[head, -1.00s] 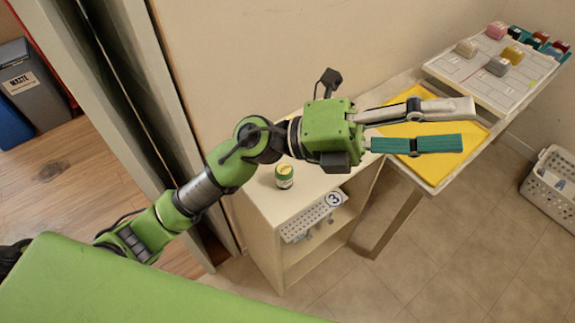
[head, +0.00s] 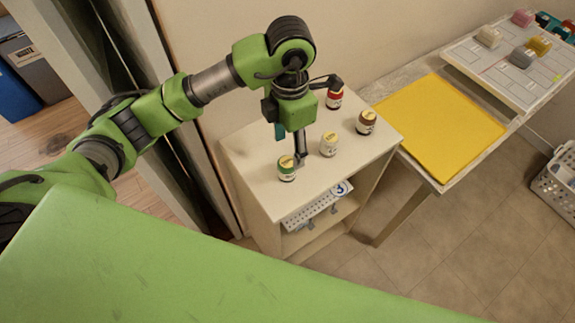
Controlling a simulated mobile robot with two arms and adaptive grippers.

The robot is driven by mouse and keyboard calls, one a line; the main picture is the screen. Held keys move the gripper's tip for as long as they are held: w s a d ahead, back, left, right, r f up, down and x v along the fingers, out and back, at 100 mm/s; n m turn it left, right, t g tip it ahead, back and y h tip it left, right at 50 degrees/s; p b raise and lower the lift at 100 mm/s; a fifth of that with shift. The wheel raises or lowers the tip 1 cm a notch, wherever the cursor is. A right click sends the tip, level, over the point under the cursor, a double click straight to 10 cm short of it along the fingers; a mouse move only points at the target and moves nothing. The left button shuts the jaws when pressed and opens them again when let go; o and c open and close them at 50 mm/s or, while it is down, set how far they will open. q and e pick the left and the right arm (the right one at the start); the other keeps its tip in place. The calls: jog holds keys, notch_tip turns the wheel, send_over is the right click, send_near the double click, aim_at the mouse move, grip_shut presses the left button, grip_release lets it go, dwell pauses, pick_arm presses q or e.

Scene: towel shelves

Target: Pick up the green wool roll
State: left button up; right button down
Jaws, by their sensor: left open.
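A small green roll with a yellow top and pale label (head: 287,168) stands upright on top of the cream shelf unit (head: 255,160), near its front left. My left gripper (head: 291,148) is open and points down, its fingers just behind and above the green roll. One finger is teal and the other grey. I cannot tell whether a fingertip touches the roll. My right gripper is not in view.
Beside it stand a white roll (head: 329,144), a brown one (head: 366,122) and a red one (head: 334,98), partly near my wrist. A yellow mat (head: 440,128) and a board of coloured pieces (head: 490,75) lie right. A white basket (head: 560,185) stands far right.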

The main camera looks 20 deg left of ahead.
aim_at(286, 162)
pick_arm(q)
notch_tip(286, 162, down, 4)
jog(key=shift+f+p, duration=0.1)
jog(key=shift+p, duration=0.3)
jog(key=shift+a+f, duration=0.1)
jog(key=shift+f, duration=0.15)
jog(key=f+p, duration=0.2)
jog(key=f, duration=0.1)
jog(key=shift+s+a+f, duration=0.15)
jog(key=shift+a+f, duration=0.05)
jog(key=shift+f, duration=0.65)
jog(key=c, duration=1.2)
